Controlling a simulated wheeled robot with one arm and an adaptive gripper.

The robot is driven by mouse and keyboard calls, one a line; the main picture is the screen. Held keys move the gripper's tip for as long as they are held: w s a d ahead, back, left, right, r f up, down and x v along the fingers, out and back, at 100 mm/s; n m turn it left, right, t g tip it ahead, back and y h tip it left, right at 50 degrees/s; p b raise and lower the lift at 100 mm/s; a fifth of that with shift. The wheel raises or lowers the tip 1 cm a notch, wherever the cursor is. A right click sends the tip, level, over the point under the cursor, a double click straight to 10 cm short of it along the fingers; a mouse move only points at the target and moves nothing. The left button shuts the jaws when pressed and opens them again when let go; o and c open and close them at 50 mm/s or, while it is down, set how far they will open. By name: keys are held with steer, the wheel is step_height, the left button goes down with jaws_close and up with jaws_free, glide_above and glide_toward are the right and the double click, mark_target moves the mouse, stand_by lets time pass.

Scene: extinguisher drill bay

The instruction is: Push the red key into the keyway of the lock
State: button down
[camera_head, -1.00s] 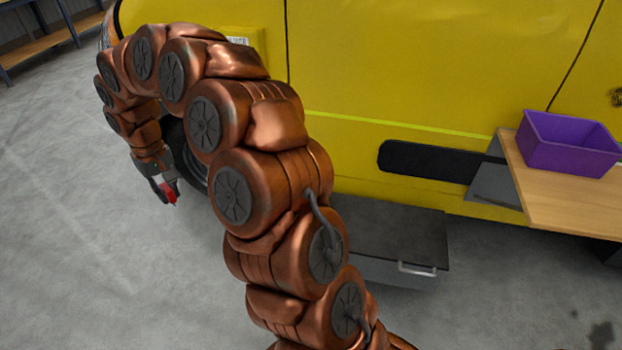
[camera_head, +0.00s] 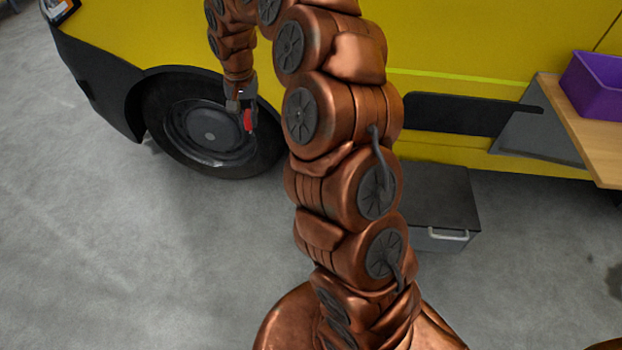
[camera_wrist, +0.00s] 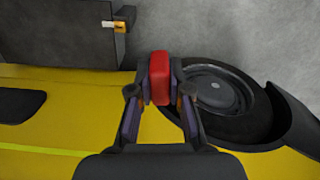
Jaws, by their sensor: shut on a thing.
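The red key (camera_head: 248,120) is held between the fingers of my gripper (camera_head: 243,103), which points downward in front of the yellow vehicle's wheel. In the wrist view the red key (camera_wrist: 160,76) sits between the two dark fingers of my gripper (camera_wrist: 158,92), which is shut on it. Only the key's blocky red part shows clearly; its far end is hidden.
The yellow vehicle (camera_head: 480,60) stands behind my arm with its wheel (camera_head: 208,130). A dark box (camera_head: 436,200) with a light handle sits on the grey floor at its side. A purple bin (camera_head: 595,88) stands on a wooden table (camera_head: 580,130) at right. The left floor is clear.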

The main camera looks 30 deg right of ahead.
steer(key=shift+s+d+f+m+b, duration=0.3)
steer(key=shift+d+f+m+b, duration=3.35)
steer(key=shift+f, duration=2.65)
steer(key=shift+s+d+f+m+b, duration=0.35)
steer(key=shift+d+f+m+b, duration=2.35)
steer(key=shift+f+b, duration=2.8)
steer(key=shift+s+d+f+m+b, duration=0.3)
steer(key=shift+d+f+m+b, duration=2.8)
steer(key=shift+f, duration=4.05)
steer(key=shift+a+m, duration=0.3)
steer(key=shift+m, duration=0.05)
steer(key=shift+p, duration=0.3)
steer(key=shift+f, duration=2)
steer(key=c, duration=1)
jaws_free()
